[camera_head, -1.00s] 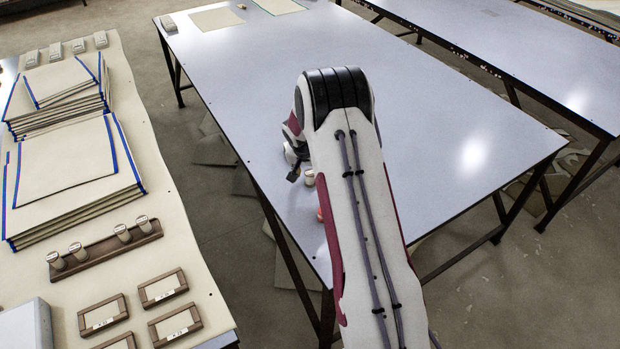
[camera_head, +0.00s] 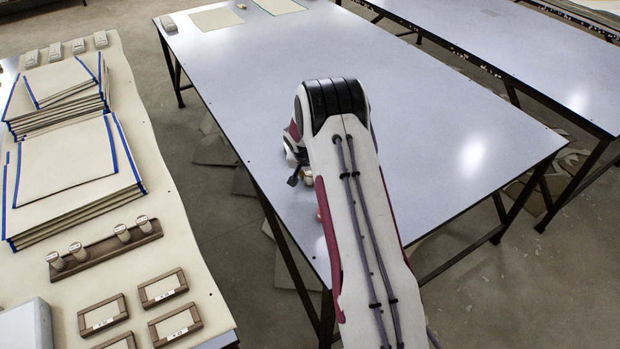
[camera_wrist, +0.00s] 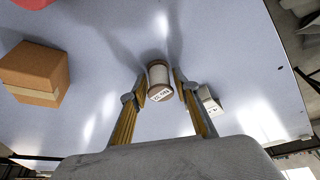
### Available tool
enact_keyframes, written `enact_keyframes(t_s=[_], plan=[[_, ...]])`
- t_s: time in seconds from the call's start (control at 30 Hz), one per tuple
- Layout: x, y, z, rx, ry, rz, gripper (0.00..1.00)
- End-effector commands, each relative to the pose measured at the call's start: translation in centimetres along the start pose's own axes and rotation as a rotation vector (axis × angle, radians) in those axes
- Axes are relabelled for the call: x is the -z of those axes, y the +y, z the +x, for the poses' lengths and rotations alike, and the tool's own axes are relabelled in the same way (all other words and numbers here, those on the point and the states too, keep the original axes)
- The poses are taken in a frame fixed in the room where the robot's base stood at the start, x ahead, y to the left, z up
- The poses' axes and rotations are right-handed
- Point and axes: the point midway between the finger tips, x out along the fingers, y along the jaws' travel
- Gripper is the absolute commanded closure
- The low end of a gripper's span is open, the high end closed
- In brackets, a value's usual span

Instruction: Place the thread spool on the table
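The thread spool (camera_wrist: 159,82), pale with brown ends and a printed label, is on the pale table (camera_wrist: 240,70) in the wrist view. It lies just ahead of and between the fingertips of my gripper (camera_wrist: 160,92). The fingers are apart, with a narrow gap seen on either side of the spool. In the head view my arm covers most of this area. A small part of my gripper (camera_head: 294,178) shows at the table's left side, and whether the small pale thing beside it is the spool I cannot tell.
An orange-brown box (camera_wrist: 35,73) stands left of the spool in the wrist view; a small white labelled block (camera_wrist: 209,101) is close to the right finger. A red thing (camera_wrist: 34,3) is at the top left. The table's far right part (camera_head: 440,100) is clear.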

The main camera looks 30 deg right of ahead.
Motion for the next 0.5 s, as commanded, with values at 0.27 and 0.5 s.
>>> enact_keyframes(t_s=[0.27, 0.5], plan=[[0.01, 0.0, -0.02, 0.0, 0.0, 0.0, 0.95], [0.14, -0.02, -0.26, 0.0, 0.001, 0.0, 0.95]])
